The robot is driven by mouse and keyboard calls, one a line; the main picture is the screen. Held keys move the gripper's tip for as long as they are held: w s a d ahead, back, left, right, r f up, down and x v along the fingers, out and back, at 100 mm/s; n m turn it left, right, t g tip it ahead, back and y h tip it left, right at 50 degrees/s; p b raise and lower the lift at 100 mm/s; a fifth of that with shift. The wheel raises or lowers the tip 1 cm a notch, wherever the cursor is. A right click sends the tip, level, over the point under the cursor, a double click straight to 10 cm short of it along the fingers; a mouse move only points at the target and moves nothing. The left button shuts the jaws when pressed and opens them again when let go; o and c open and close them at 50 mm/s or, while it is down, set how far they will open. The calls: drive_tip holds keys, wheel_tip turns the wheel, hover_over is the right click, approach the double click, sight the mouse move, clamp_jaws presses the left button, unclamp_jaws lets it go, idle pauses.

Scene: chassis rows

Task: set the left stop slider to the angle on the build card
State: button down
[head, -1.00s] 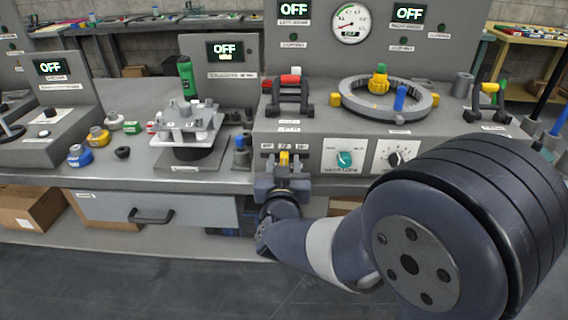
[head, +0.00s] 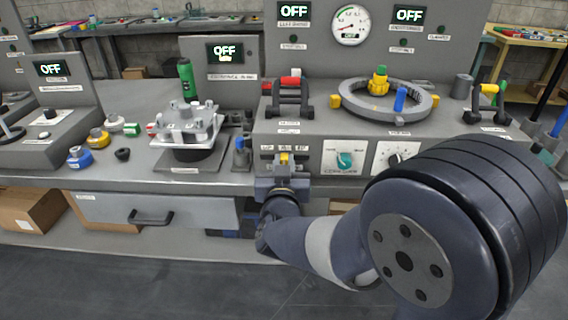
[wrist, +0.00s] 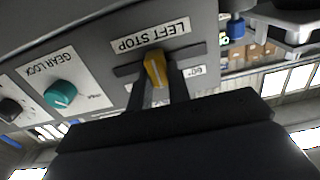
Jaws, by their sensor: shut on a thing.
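The left stop slider is a yellow knob (wrist: 155,70) in a dark horizontal slot under the "LEFT STOP" label (wrist: 151,36) in the wrist view, which is upside down or tilted. A "60°" mark (wrist: 195,71) shows beside the slot; the other marks are hidden or too small to read. My gripper (wrist: 158,88) is shut on the yellow knob, one dark finger on each side. In the head view my gripper (head: 283,172) is at the bench's front panel, with a bit of the yellow knob (head: 284,158) showing above it. I cannot make out a build card.
The teal gear lock knob (head: 344,160) and a black knob (head: 394,160) sit right of the slider on the panel. A ring fixture (head: 352,106) and a red-and-black handle (head: 290,98) stand above. A drawer (head: 110,209) is at left below.

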drive_tip(key=shift+a+p, duration=0.55)
drive_tip(key=shift+a, duration=1.6)
drive_tip(key=c, duration=1.3)
unclamp_jaws()
drive_tip(key=shift+a, duration=0.1)
drive_tip(key=p, duration=0.1)
approach(266, 154)
drive_tip(key=s, duration=0.4)
drive_tip(key=shift+s+a, duration=0.15)
drive_tip(key=shift+s, duration=0.15)
drive_tip(key=shift+w, duration=0.15)
